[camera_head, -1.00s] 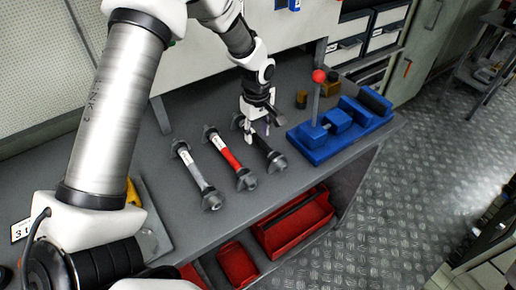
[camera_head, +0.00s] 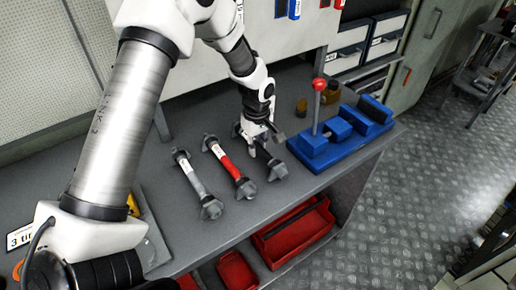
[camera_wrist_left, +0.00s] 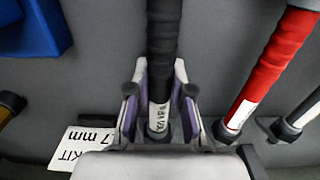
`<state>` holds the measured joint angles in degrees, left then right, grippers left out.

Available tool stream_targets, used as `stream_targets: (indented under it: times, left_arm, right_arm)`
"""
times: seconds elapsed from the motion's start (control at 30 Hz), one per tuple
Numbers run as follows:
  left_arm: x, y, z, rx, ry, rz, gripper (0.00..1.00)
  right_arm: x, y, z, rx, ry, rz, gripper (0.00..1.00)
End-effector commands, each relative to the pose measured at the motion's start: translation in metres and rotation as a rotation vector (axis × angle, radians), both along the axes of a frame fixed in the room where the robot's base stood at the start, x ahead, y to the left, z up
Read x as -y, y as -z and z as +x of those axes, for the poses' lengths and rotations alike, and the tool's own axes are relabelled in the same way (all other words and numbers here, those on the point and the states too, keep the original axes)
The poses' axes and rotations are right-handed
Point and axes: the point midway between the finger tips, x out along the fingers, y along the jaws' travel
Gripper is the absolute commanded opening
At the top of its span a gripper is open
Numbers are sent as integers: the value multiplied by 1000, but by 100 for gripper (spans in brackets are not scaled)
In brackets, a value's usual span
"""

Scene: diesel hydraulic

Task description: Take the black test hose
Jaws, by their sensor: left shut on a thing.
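The black test hose (camera_head: 270,160) lies on the grey bench as the rightmost of three hoses, with dark end fittings. I cannot tell any gap between hose and bench. My right gripper is not in view.
A red hose (camera_head: 229,169) and a grey hose (camera_head: 196,180) lie to the left. A blue fixture (camera_head: 330,155) with a red-knobbed lever stands close on the right. Red bins (camera_head: 295,232) sit below the bench. A label card (camera_wrist_left: 85,143) lies near the gripper.

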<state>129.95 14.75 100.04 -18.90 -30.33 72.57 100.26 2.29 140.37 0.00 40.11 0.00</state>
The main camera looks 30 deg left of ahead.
Motion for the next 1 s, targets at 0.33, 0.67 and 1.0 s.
stream_targets:
  times: [0.33,0.67,1.0]
  left_arm:
    - [0,-25,0,0,0,0,0]
    - [0,-44,0,0,0,0,0]
    - [0,-65,0,1,0,0,0]
  right_arm:
    - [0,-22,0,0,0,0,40]
    - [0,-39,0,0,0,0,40]
    - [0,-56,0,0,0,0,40]
